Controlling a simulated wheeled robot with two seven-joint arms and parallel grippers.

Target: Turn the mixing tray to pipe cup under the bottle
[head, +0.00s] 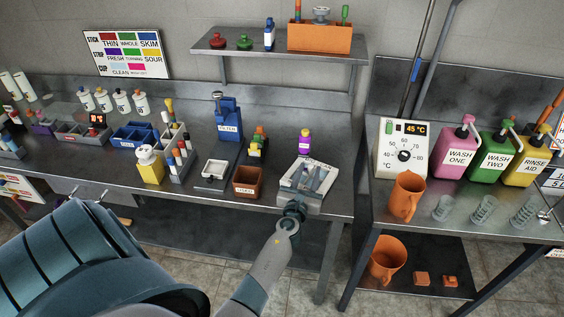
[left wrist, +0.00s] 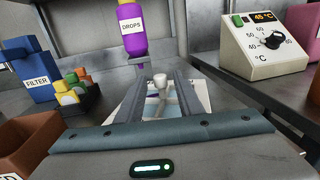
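The mixing tray (head: 296,183) is a pale square piece on a grey base near the right end of the left bench. It shows partly in the left wrist view (left wrist: 202,94), behind the fingers. My left gripper (head: 319,176) is over the tray. In the left wrist view its fingers (left wrist: 162,85) are apart, with a small white knob (left wrist: 160,79) between their tips; contact cannot be told. My right gripper is not in view.
Left of the tray are a brown bin (head: 247,182), a white dish (head: 214,171), a small block rack (head: 257,146) and the blue filter unit (head: 228,125). A shelf (head: 272,48) hangs above. The wash bench with a temperature unit (head: 402,148) stands right, across a gap.

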